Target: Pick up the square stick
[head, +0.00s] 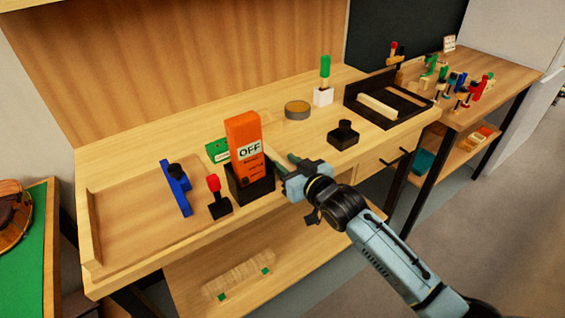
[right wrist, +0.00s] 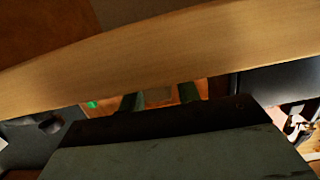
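A pale, straight, square-edged wooden stick (head: 378,106) lies in the black tray (head: 407,113) at the back right of the bench in the head view. My right gripper (head: 283,164) is over the front part of the bench, beside the orange OFF block, well left of and nearer than that stick. Its two dark fingers show apart in the right wrist view (right wrist: 160,98), with no stick clearly seen between them. My left gripper is not in view.
The orange OFF block (head: 244,140) stands in a black holder (head: 250,187) close to my right gripper. A black knobbed block (head: 343,135), a round tin (head: 297,110) and a green-handled tool (head: 325,68) stand farther back. A blue tool (head: 176,187) and red-topped piece (head: 214,184) are left.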

